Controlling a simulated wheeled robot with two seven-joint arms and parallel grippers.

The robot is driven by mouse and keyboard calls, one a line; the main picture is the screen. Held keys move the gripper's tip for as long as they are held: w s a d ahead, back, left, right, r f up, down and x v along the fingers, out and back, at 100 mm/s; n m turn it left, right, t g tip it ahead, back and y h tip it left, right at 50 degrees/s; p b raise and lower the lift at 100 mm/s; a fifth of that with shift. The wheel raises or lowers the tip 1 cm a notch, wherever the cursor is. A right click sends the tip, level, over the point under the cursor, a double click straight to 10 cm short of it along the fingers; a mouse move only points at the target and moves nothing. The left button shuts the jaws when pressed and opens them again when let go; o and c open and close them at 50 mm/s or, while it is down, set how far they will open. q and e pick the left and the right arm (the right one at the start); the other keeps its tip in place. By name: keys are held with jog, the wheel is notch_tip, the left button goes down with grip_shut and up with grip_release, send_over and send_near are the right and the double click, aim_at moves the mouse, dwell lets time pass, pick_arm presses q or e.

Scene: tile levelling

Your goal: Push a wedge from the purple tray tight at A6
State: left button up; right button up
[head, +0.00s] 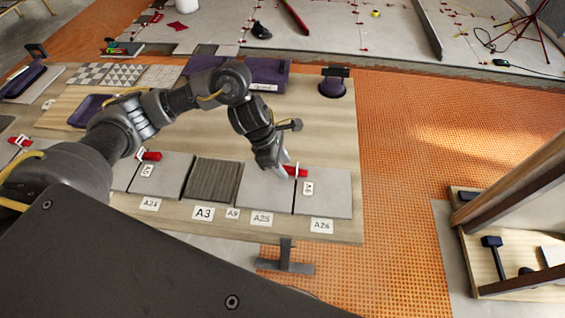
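A red wedge (299,172) lies at the joint between the grey tiles A25 (262,192) and A26 (330,192), beside a small tag (308,188) that appears to read A6. A white clip seems to stand at the wedge, partly hidden. My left gripper (281,170) is low over this joint, at the wedge's left end. Its fingertips are small and overlap the wedge, so I cannot tell their opening or grip. A purple tray (90,110) lies on the table at left, partly behind my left arm; its contents are unclear. My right gripper is out of view.
Other red wedges (151,156) with white clips sit at joints to the left. A purple bin (268,70) and a purple round holder (332,88) stand at the table's back. The wooden table (325,135) is bare behind A26. A shelf unit (500,262) stands at right.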

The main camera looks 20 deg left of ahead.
pick_arm(q)
jog(key=shift+o, duration=0.2)
jog(key=shift+a+f, duration=0.1)
jog(key=shift+a+r, duration=0.1)
jog(key=shift+r, duration=0.2)
jog(key=v, duration=1)
jog(key=shift+r, duration=0.1)
